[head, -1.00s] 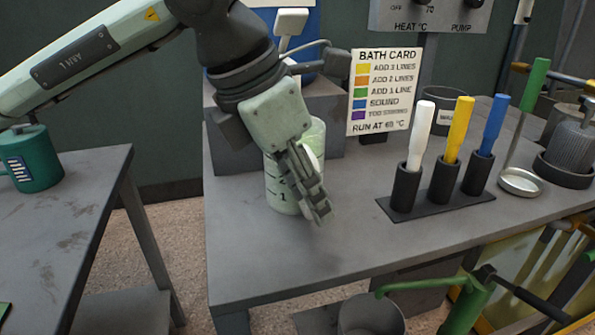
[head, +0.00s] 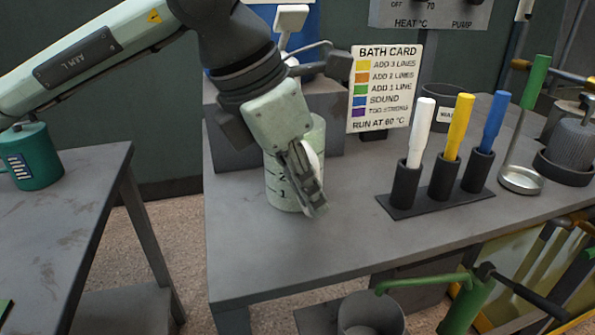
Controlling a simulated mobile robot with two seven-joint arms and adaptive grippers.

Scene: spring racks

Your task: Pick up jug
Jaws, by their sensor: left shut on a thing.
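The jug (head: 279,190) is a pale green vessel with dark measuring lines. It stands upright on the grey table, toward the left side. My left gripper (head: 314,204) points down at the jug's right front side and is shut on the jug, seemingly at its handle. The gripper and wrist hide the jug's upper front and much of its handle side. I cannot tell any gap between the jug's base and the table. My right gripper is not in view.
A rack (head: 440,199) with white, yellow and blue handled tools stands right of the jug. A ladle (head: 521,178) and ribbed grey pot (head: 567,150) lie farther right. The bath card (head: 384,88) stands behind. The front tabletop is clear. A green canister (head: 33,160) is on the left table.

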